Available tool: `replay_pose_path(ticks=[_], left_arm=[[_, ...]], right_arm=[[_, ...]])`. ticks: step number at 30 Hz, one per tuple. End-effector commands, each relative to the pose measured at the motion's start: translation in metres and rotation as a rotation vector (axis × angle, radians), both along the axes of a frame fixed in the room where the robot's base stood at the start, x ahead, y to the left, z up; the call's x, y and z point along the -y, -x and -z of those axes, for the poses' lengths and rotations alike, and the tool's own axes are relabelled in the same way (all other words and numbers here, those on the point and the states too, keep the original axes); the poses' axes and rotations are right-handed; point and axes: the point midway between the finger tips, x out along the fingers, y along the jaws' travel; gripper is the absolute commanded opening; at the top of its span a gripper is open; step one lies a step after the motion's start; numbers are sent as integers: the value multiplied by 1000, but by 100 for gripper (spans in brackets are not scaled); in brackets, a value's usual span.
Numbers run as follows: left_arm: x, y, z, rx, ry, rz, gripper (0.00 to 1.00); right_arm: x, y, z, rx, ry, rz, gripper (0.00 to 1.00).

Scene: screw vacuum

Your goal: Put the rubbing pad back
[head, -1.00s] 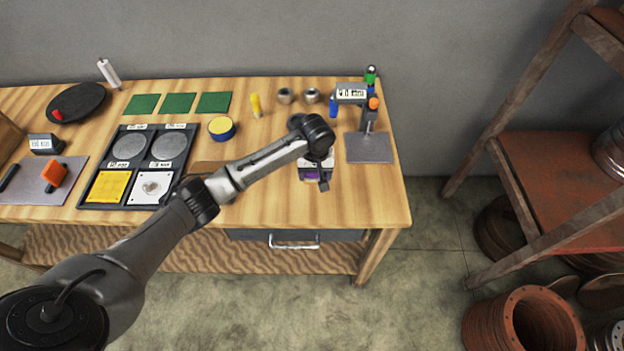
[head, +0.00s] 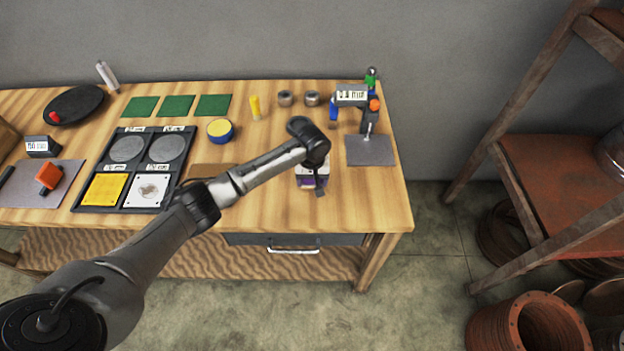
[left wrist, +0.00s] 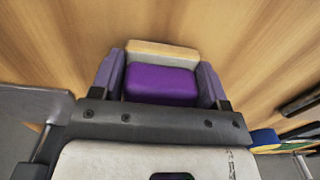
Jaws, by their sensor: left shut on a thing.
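My left gripper (head: 312,183) is over the right part of the workbench, left of the grey plate of the gauge stand. It is shut on a purple block with a tan layer, which looks like the rubbing pad (left wrist: 161,86). I cannot tell whether the pad touches the bench. In the head view my wrist partly hides it. My right gripper is not in view.
A black tray (head: 129,176) with grey discs, a yellow square and a white square lies left of my forearm. A gauge stand with a grey plate (head: 370,151) stands right of the gripper. Green sheets (head: 179,105) lie behind. The bench's right edge is near.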

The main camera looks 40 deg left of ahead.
Motion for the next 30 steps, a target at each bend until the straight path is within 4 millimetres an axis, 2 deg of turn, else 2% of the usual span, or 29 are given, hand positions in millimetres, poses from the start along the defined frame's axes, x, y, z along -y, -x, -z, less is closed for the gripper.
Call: replay_pose_path(ticks=[5,6,14,23,30], left_arm=[[0,0,3,-1,1,-1,46],[0,0,4,-1,0,-1,69],[0,0,3,0,0,0,94],[0,0,1,2,-1,0,94],[0,-1,-37,4,0,1,94]], right_arm=[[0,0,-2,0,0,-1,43],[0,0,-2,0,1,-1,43],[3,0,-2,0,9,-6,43],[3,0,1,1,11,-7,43],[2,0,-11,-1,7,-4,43]])
